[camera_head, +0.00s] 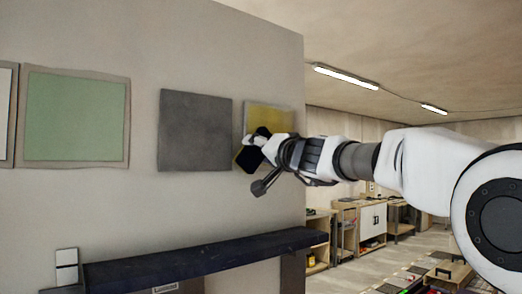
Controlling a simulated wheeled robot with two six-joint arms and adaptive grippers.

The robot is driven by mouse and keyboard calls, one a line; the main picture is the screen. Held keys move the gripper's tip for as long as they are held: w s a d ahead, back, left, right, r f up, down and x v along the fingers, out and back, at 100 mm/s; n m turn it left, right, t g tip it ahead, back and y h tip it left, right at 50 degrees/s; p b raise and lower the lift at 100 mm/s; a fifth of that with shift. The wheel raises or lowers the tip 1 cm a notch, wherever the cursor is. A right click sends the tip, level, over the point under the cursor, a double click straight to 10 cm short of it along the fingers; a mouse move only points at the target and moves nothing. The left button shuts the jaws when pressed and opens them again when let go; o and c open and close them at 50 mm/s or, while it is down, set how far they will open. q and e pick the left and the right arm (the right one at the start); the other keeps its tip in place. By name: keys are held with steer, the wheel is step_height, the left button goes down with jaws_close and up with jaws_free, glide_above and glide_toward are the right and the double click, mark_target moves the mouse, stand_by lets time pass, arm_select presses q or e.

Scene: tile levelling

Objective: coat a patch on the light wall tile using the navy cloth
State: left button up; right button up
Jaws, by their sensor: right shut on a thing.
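My right gripper (262,141) is in front of the yellow tile (269,117) at the right end of the wall. It is shut on a small, dark navy cloth (248,158), which hangs at the lower left of the fingers. The cloth overlaps the tile's lower left corner in the picture; I cannot tell whether it touches the tile. A whitish, light wall tile (4,110) is cut off by the left edge of the view, far from the gripper. My left gripper is not in view.
A green tile (75,118) and a dark grey tile (195,131) hang between the light and yellow tiles. A dark ledge (195,258) juts out below, with a white two-part block (67,266) at its left end. Wooden cabinets (362,218) stand at the back right.

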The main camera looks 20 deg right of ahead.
steer(key=shift+w+a+r, duration=0.1)
steer(key=shift+w, duration=0.15)
